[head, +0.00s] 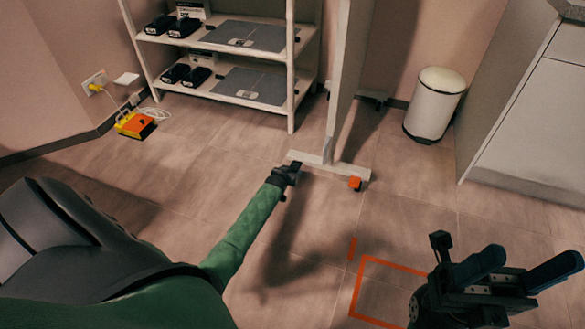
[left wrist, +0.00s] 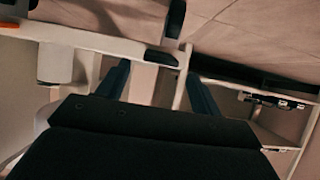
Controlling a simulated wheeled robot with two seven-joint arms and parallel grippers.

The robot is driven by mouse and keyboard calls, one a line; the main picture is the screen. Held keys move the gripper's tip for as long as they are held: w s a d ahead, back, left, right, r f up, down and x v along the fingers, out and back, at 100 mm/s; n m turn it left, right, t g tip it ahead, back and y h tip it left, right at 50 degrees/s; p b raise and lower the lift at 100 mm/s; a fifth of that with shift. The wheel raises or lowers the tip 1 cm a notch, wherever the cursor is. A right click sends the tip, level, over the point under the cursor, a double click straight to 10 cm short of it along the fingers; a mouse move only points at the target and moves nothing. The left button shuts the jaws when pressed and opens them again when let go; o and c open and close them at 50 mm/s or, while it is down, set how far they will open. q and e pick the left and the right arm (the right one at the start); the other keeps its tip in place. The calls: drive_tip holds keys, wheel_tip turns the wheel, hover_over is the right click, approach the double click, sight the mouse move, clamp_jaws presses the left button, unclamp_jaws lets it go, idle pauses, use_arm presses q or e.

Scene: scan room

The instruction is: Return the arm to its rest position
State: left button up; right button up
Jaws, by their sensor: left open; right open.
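My left arm (head: 240,235), green and quilted, reaches out from the left in the head view, stretched low and forward. Its small dark left gripper (head: 288,173) appears in front of the foot of a white partition. In the left wrist view, the blue fingers of this gripper (left wrist: 157,70) stand apart with nothing gripped between them. My right gripper (head: 520,272) is at the lower right of the head view, with blue fingers spread and empty. Its arm is mostly out of view.
The white partition (head: 343,85) stands on a foot with an orange block (head: 355,183). A shelf unit (head: 291,65) with flat grey panels is behind left. A white bin (head: 434,105) and a cabinet (head: 530,125) are at right. Orange tape (head: 395,265) marks clear floor.

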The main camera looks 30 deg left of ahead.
use_arm(q)
drive_tip(key=shift+s+r, duration=0.2)
drive_tip(key=shift+s, duration=0.2)
idle(0.3)
